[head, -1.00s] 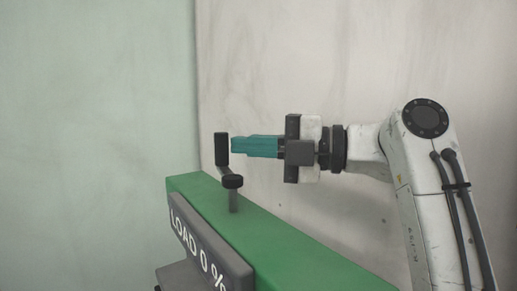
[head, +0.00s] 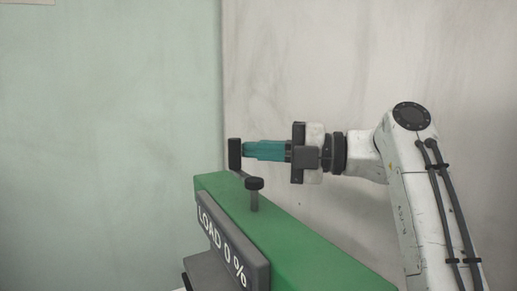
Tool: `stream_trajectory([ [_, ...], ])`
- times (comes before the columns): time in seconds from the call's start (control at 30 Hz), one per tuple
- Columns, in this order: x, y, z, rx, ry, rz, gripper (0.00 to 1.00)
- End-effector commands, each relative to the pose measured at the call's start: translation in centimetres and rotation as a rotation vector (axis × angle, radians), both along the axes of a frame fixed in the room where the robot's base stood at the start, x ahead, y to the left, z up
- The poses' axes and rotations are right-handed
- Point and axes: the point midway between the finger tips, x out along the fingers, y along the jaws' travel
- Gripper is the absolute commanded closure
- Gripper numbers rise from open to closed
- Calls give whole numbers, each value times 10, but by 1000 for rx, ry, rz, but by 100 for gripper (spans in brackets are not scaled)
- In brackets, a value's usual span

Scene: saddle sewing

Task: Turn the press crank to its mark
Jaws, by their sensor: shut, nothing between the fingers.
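The press crank (head: 254,184) is dark grey, with a round hub on a short post on top of the green press beam (head: 300,232). Its upright handle (head: 234,154) stands to the left of the hub, joined by a short arm. My gripper (head: 246,150) has teal fingers, shut and empty. The fingertips are at the right side of the handle in the picture; whether they touch it I cannot tell. A grey sign (head: 233,243) on the beam's front reads "LOAD 0 %". No crank mark is visible.
A pale green wall (head: 110,150) and a whitish wall (head: 300,60) stand behind. The space above the beam and to the left of the handle is clear. A pale panel edge (head: 27,2) shows at the top left.

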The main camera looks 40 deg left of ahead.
Motion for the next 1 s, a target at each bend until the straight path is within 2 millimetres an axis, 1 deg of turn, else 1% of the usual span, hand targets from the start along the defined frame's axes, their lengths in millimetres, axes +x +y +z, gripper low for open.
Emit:
stream_trajectory([
  [0.03, -5, 1, 2, 2, -4, 13, 100],
  [0.37, -6, 2, 3, 2, -5, 16, 100],
  [0.47, -5, 2, 8, 2, -6, 16, 100],
  [0.57, -4, 2, 19, 4, -5, 13, 100],
  [0.67, -3, 2, 35, 5, -4, 11, 100],
  [0.83, -17, -9, 52, 6, -6, 8, 100],
  [1.0, -35, -21, 79, 5, -5, 5, 100],
])
